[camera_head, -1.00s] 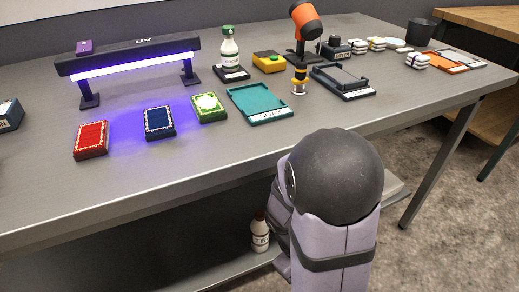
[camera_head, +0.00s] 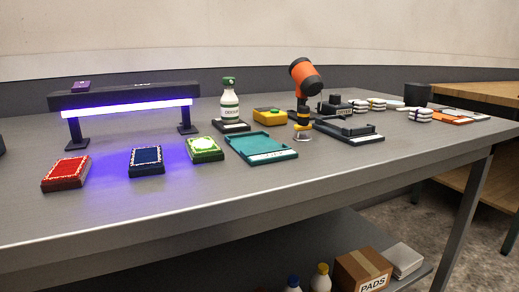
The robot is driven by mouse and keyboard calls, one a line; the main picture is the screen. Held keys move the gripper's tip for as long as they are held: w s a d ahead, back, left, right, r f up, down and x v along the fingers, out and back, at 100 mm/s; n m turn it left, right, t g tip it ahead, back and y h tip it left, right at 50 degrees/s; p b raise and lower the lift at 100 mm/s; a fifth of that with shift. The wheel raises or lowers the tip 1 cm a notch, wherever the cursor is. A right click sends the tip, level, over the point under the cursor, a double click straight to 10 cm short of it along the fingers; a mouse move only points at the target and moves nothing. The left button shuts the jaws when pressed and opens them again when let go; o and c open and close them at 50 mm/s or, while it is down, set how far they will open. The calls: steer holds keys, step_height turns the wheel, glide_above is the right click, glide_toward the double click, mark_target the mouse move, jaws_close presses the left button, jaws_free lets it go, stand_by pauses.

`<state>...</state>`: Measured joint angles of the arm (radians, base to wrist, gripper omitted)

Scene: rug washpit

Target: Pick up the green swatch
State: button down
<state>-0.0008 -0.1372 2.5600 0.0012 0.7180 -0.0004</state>
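The green swatch (camera_head: 204,149) is a small flat block with a pale patterned top. It lies on the grey table, right of the blue swatch (camera_head: 146,161) and left of the teal tray (camera_head: 262,157), apart from both. The red swatch (camera_head: 66,173) lies farther left. My gripper is not in view, and no part of my arm shows now.
A UV lamp (camera_head: 124,99) on two legs glows behind the swatches. A white bottle (camera_head: 229,109), a yellow box (camera_head: 270,115) and an orange-headed device (camera_head: 306,78) stand behind the tray. The table front is clear. A PADS box (camera_head: 362,272) sits on the lower shelf.

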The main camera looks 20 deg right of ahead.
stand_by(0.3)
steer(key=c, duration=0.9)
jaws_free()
